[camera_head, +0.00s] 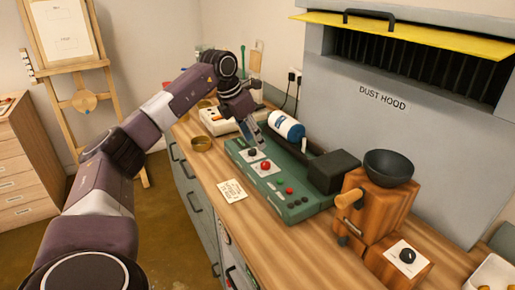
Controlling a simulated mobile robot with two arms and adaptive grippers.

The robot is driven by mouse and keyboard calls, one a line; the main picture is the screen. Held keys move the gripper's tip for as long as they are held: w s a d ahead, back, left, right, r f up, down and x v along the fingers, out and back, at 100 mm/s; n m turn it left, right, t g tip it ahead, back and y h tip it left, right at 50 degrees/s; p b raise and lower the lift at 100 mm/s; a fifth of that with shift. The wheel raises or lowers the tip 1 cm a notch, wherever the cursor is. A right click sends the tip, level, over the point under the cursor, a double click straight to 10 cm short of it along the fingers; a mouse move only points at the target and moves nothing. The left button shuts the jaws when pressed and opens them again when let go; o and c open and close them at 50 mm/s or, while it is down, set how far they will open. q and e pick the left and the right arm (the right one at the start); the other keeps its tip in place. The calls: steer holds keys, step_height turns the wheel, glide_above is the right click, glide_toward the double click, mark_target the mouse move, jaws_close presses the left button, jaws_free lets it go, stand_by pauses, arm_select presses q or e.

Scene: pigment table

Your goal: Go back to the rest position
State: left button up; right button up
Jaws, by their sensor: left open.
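My left arm comes in from the left and reaches over the wooden counter (315,242). My left gripper (257,143) points down above the left part of the green machine (300,209), close to the white plates with a dark knob and a red button (265,167). The gripper looks open, with nothing seen between its fingers. Whether the fingertips touch the machine cannot be told. A white and blue bottle (287,125) lies on its side at the back of the machine. My right gripper is not in view.
A wooden grinder with a dark bowl (388,168) stands right of the machine. A brass ring-shaped dish (201,144) and a paper card (232,191) lie on the counter. The grey dust hood (400,130) rises behind. An easel (79,75) and drawers (25,165) stand at left.

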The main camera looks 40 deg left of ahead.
arm_select(q)
steer(key=shift+s+r, duration=0.15)
steer(key=shift+r, duration=0.3)
